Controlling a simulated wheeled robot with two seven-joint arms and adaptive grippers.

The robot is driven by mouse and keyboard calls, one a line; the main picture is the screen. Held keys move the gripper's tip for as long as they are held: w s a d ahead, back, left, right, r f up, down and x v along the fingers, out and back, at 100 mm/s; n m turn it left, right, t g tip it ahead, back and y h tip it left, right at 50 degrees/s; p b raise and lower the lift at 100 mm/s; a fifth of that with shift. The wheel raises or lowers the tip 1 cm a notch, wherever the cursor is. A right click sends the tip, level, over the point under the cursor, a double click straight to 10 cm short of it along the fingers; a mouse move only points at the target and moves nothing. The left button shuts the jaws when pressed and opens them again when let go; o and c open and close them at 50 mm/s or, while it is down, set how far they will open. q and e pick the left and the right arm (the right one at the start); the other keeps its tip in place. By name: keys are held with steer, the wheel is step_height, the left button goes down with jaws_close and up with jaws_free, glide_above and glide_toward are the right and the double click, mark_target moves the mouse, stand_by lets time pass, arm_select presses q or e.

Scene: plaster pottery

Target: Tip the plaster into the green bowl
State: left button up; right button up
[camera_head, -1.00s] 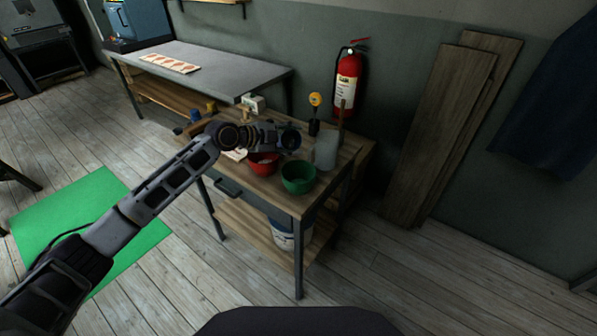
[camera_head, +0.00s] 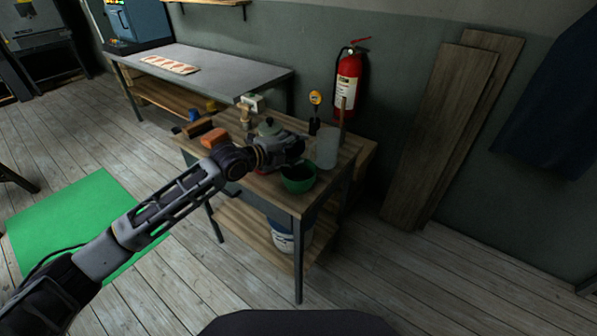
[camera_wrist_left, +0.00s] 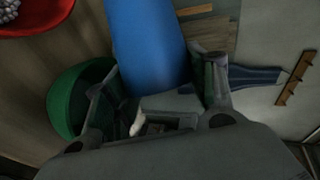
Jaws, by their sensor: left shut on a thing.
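The green bowl (camera_head: 298,184) stands near the front right of the wooden table; it also shows at the left of the left wrist view (camera_wrist_left: 66,108). My left gripper (camera_head: 288,150) is above and just behind the bowl. In the left wrist view, a smooth blue cylinder-like thing (camera_wrist_left: 150,40) lies between the fingers of my left gripper (camera_wrist_left: 165,95), which is shut on it. The head view does not show this blue thing clearly. I cannot make out any plaster in it or inside the green bowl. My right gripper is not in view.
A red bowl (camera_wrist_left: 38,14) with grey lumps is beside the green bowl, mostly hidden by my gripper in the head view. A pale container (camera_head: 327,148) stands right behind the green bowl. An orange block (camera_head: 213,138) is at the table's left. A bucket (camera_head: 284,238) is below.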

arm_select(q)
steer(key=shift+s+d, duration=0.1)
steer(key=shift+d, duration=0.05)
steer(key=shift+s+m, duration=0.1)
steer(key=shift+m, duration=0.3)
steer(key=shift+t, duration=0.3)
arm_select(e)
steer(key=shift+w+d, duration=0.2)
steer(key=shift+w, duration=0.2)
arm_select(q)
steer(key=shift+s+b, duration=0.1)
steer(key=shift+b, duration=0.2)
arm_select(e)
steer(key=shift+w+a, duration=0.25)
arm_select(q)
steer(key=shift+m+t, duration=0.3)
steer(key=shift+m, duration=0.1)
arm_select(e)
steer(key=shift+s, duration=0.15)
arm_select(q)
steer(key=shift+s+d, duration=0.1)
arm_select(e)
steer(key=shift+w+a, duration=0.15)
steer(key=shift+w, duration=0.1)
arm_select(q)
steer(key=shift+b, duration=0.3)
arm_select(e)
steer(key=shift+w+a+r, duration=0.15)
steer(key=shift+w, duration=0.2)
